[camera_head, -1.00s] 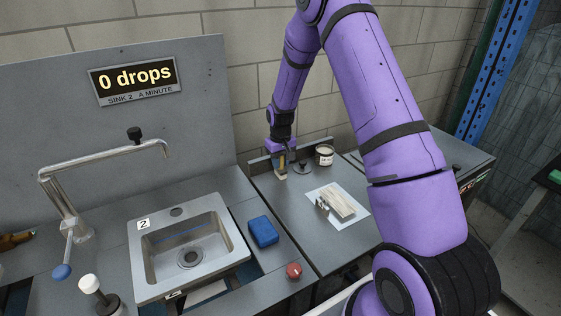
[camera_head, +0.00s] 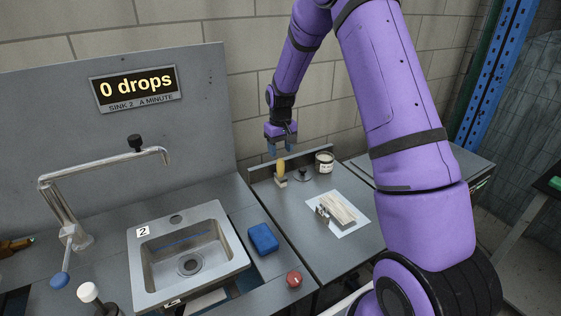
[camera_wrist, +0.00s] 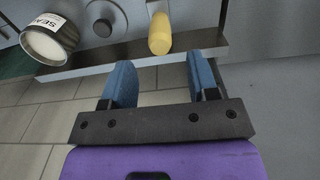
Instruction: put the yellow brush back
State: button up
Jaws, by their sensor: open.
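The yellow brush (camera_head: 281,168) stands upright on the grey counter near the back ledge, with a pale block at its lower end. In the wrist view its yellow handle (camera_wrist: 160,34) shows beyond the fingertips, roughly midway between them. My gripper (camera_head: 281,148) is above the brush, apart from it. In the wrist view my gripper (camera_wrist: 160,70) has its two blue fingers spread with nothing between them.
A labelled tin (camera_head: 324,162) and a dark round knob-topped piece (camera_head: 303,174) stand right of the brush. A white sheet with pale strips (camera_head: 338,212) lies in front. A blue sponge (camera_head: 263,238), a red knob (camera_head: 294,278) and the sink (camera_head: 160,270) are nearer.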

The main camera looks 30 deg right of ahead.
notch_tip(320, 180, up, 4)
jog(key=shift+f, duration=0.1)
jog(key=s+a+r+t, duration=0.1)
jog(key=s+a+r, duration=0.2)
jog(key=s+r, duration=0.6)
jog(key=s+a+r+t, duration=0.25)
jog(key=s+r, duration=0.45)
jog(key=r, duration=0.5)
jog(key=s+a+r+t, duration=0.1)
jog(key=s+a, duration=0.1)
jog(key=s, duration=0.9)
jog(key=s+a+r, duration=0.2)
jog(key=s, duration=0.9)
jog(key=shift+s+r+t, duration=0.25)
jog(key=shift+r+t, duration=0.05)
jog(key=shift+t, duration=0.05)
